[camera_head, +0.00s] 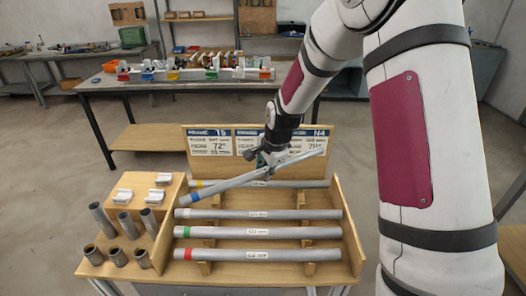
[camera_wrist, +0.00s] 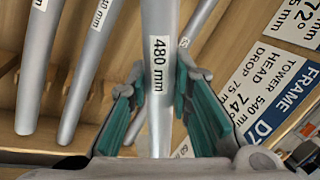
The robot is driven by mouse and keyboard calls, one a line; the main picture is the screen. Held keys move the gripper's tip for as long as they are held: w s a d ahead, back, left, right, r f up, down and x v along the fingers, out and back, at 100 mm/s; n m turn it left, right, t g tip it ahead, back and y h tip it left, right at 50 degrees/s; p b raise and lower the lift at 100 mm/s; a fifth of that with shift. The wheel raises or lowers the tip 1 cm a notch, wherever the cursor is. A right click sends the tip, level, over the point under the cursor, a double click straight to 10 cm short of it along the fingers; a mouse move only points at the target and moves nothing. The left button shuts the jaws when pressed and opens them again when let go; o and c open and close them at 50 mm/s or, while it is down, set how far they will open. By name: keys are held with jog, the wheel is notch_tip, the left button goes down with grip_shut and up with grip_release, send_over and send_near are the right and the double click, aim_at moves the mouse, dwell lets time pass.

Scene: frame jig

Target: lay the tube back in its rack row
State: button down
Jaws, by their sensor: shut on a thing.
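My gripper (camera_head: 266,161) is shut on a grey tube (camera_head: 225,186) with a blue band at its left end. The tube is held tilted above the back of the rack, left end lower, right end raised. In the wrist view, this tube (camera_wrist: 158,30) carries a "480 mm" label and runs between my teal fingers (camera_wrist: 160,103). The wooden rack (camera_head: 349,222) holds several tubes lying in rows: a yellow-banded tube (camera_head: 300,184) at the back, another grey tube (camera_head: 225,213), a green-banded tube (camera_head: 220,232) and a red-banded tube (camera_head: 220,254) at the front.
A printed card board (camera_head: 211,142) stands upright behind the rack, close to my gripper. Short upright tubes (camera_head: 102,220) and a wooden block (camera_head: 130,200) with white pieces stand left of the rack. A workbench (camera_head: 130,84) with bins is farther back.

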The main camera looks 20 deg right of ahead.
notch_tip(320, 180, up, 6)
jog(key=w+m+g+h+b, duration=0.1)
jog(key=w+m+h, duration=0.15)
jog(key=m, duration=0.35)
jog(key=shift+y, duration=0.35)
jog(key=shift+d+f+b, duration=0.15)
jog(key=shift+f+b, duration=2)
jog(key=shift+f, duration=3)
jog(key=shift+d+f+b, duration=0.15)
jog(key=shift+f+b, duration=2)
jog(key=shift+f, duration=3)
jog(key=shift+f, duration=0.25)
jog(key=c, duration=1.4)
grip_release()
jog(key=shift+o, duration=0.2)
